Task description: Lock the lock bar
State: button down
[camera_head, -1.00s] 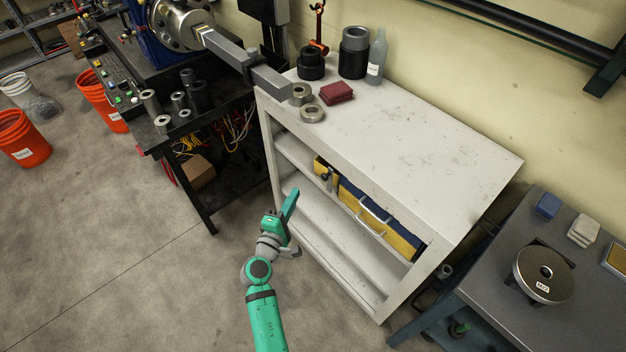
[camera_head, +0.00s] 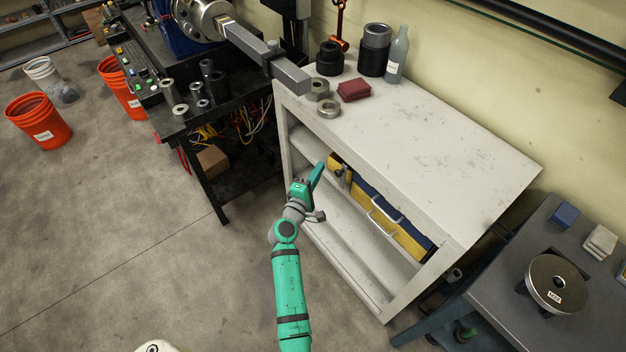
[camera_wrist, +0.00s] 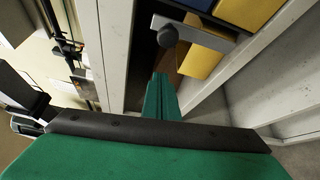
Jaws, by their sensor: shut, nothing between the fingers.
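A light grey bar with a dark round knob (camera_wrist: 168,37), which looks like the lock bar, lies across the front of a yellow-and-blue drawer in the wrist view. In the head view this small bar (camera_head: 344,174) sits at the left end of the drawer (camera_head: 385,220), inside the white cabinet. My gripper (camera_head: 319,168) is shut and empty, just left of the bar at the cabinet's open front. In the wrist view my green fingers (camera_wrist: 160,95) point toward the knob, with a visible gap between them. Whether the bar is engaged cannot be told.
The white cabinet (camera_head: 430,150) has a frame post close to the left of my gripper. A drawer handle (camera_head: 383,217) sticks out to the right. A black bench (camera_head: 180,120) stands left, a grey table (camera_head: 500,270) right.

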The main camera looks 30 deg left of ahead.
jog(key=shift+s+d+r, duration=0.1)
jog(key=shift+d+r, duration=0.1)
jog(key=shift+d, duration=0.8)
jog(key=shift+d+r, duration=0.15)
jog(key=shift+d, duration=0.85)
jog(key=shift+s+a, duration=0.15)
